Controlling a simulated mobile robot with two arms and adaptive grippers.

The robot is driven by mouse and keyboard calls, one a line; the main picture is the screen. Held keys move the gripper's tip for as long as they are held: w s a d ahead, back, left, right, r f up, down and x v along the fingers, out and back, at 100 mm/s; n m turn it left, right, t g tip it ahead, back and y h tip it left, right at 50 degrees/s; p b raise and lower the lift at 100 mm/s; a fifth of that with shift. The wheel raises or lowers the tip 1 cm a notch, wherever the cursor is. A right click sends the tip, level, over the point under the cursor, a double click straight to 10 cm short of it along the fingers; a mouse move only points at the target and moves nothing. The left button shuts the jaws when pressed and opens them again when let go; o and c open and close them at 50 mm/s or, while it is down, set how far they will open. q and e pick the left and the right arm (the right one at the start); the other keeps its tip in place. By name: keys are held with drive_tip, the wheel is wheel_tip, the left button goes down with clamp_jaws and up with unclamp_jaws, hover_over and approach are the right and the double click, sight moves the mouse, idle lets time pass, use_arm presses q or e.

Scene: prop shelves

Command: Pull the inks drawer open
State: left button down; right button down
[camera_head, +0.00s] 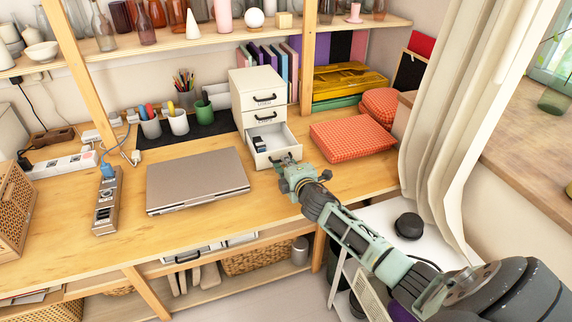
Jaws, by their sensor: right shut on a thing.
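A white drawer unit (258,88) stands on the wooden desk against the back wall. Its lowest drawer (263,161) is pulled out toward me, and small dark and pale items show inside it. The two drawers above are closed, with dark handles. The labels are too small to read for certain. My right gripper (286,165) reaches in from the lower right and is shut at the front of the open drawer, on its handle, which is mostly hidden by the fingers. My left gripper is not in view.
A closed laptop (197,180) lies left of the drawer. A red checked cushion (352,137) lies to the right. Cups with pens (150,126) stand on a dark mat behind the laptop. A shelf (200,40) with glassware runs above.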

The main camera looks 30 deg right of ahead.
drive_tip(key=shift+f, duration=0.15)
drive_tip(key=c, duration=2.2)
unclamp_jaws()
drive_tip(key=shift+s, duration=0.1)
drive_tip(key=o, duration=0.3)
drive_tip(key=shift+s, duration=0.15)
drive_tip(key=shift+s+a+r, duration=0.1)
drive_tip(key=shift+s+r, duration=0.1)
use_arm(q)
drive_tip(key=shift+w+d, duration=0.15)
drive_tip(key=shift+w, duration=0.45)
use_arm(e)
drive_tip(key=v, duration=1.1)
drive_tip(key=shift+s+r, duration=0.15)
drive_tip(key=shift+s, duration=0.05)
